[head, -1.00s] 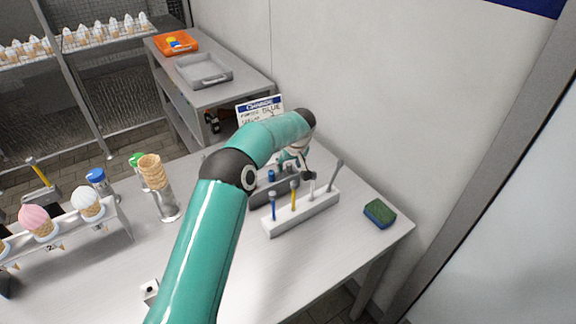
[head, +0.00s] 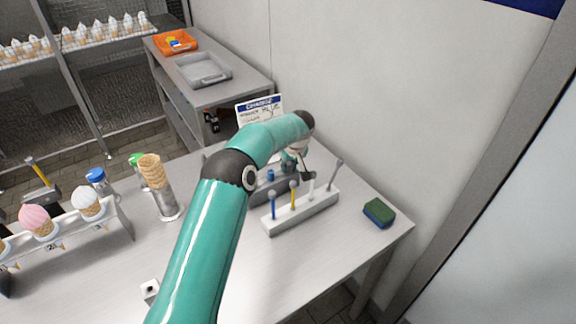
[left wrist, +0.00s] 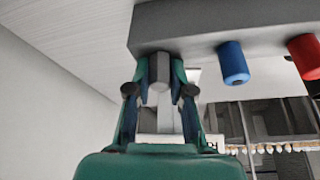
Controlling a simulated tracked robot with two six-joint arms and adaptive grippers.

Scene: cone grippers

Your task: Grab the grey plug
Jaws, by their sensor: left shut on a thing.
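The grey plug (left wrist: 159,73) shows in the left wrist view against the edge of a dark grey block (left wrist: 205,22). The two fingers of my left gripper (left wrist: 162,78) are shut on it, one on each side. A blue plug (left wrist: 233,64) and a red plug (left wrist: 304,57) sit in the same block to the right. In the head view my left gripper (head: 301,167) is behind the white rack, at the right end of the block (head: 265,192); the grey plug is hidden there. The blue plug (head: 271,175) shows on the block. My right gripper is in neither view.
The white rack (head: 300,216) in front holds several upright tools. A green and blue sponge (head: 379,212) lies to the right. Cones in a metal holder (head: 168,204) and an ice-cream stand (head: 112,222) are to the left.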

